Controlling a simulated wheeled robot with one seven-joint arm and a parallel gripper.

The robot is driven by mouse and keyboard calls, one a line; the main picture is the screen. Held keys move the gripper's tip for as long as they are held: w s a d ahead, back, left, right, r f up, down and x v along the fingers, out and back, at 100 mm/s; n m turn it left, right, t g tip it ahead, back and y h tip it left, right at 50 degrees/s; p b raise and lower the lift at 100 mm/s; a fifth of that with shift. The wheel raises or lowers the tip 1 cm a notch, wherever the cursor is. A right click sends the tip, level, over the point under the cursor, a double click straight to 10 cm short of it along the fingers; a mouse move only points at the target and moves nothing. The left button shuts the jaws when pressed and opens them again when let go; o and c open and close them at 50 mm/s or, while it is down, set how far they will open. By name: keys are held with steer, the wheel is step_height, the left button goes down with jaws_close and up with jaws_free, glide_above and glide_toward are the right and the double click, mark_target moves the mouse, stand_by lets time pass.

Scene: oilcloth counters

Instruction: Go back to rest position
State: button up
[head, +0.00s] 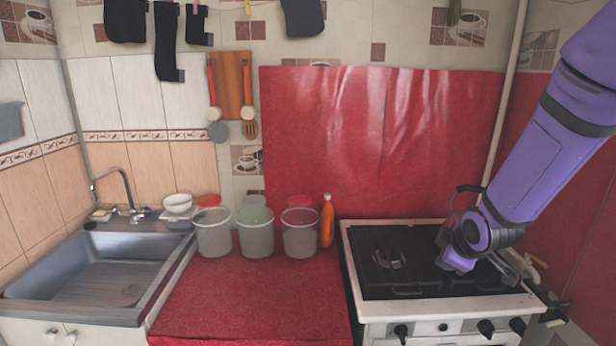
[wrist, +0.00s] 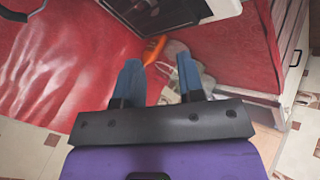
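My gripper (wrist: 160,78) shows in the wrist view with its two blue fingers spread apart. Nothing is held between them; the orange bottle and the containers show beyond them in the distance. In the head view my purple arm reaches in from the right, and its wrist end is over the right part of the stove (head: 365,235). The fingers cannot be made out clearly in the head view.
A kettle (head: 468,189) on the stove is partly hidden behind my arm. Several lidded buckets (head: 256,235) and an orange bottle (head: 327,222) stand at the back of the red counter (head: 250,310), whose front is clear. A sink (head: 90,270) is at left.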

steer(key=s+r+m+g, duration=0.1)
steer(key=s+r+m, duration=0.4)
steer(key=s+r, duration=0.5)
steer(key=s+r+m+g, duration=0.1)
steer(key=s+r+m, duration=0.5)
steer(key=s+r, duration=0.4)
steer(key=s, duration=0.6)
steer(key=shift+s+a+g, duration=0.15)
steer(key=shift+a+g, duration=0.15)
steer(key=shift+g, duration=0.1)
